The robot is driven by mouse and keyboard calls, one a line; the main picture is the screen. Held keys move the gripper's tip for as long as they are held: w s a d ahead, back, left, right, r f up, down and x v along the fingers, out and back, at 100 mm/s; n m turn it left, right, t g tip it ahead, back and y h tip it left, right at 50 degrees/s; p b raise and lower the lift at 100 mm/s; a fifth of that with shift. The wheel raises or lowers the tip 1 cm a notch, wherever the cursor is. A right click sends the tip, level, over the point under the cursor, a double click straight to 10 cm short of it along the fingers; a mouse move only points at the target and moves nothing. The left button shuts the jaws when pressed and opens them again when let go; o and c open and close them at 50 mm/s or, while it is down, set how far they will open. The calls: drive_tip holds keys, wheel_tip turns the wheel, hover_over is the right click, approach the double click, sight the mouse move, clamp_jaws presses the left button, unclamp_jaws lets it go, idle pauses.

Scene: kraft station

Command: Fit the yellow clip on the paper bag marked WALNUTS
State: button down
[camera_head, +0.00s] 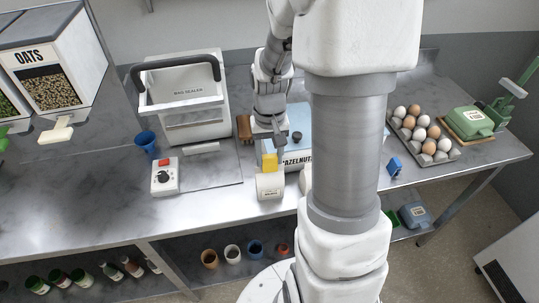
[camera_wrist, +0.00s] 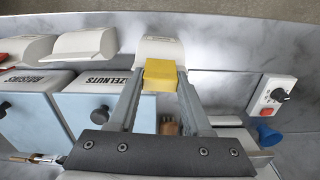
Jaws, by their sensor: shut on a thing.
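My gripper (camera_head: 269,152) points down over the bench and is shut on the yellow clip (camera_head: 270,163). In the wrist view the clip (camera_wrist: 160,74) sits between the fingertips (camera_wrist: 160,82). A white paper bag (camera_head: 269,187) stands just in front of and below the clip. It has a small label, too small to read as WALNUTS. In the wrist view this bag (camera_wrist: 160,47) is right beyond the clip, which covers part of it. I cannot tell whether clip and bag touch.
Another white bag (camera_wrist: 85,43) stands before the bin marked HAZELNUTS (camera_wrist: 92,82), beside the RAISINS bin (camera_wrist: 28,82). The bag sealer (camera_head: 185,105), a control box with a knob (camera_head: 165,177) and a blue cup (camera_head: 146,141) are left. An egg tray (camera_head: 424,135) is right.

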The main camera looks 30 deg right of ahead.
sight(269, 156)
drive_tip(key=shift+f, duration=0.25)
unclamp_jaws()
idle(0.4)
idle(0.4)
drive_tip(key=shift+r, duration=0.1)
drive_tip(key=shift+r+p, duration=0.95)
drive_tip(key=shift+r, duration=0.45)
drive_tip(key=shift+r, duration=0.15)
drive_tip(key=shift+r+p, duration=2.3)
drive_tip(key=shift+r, duration=0.65)
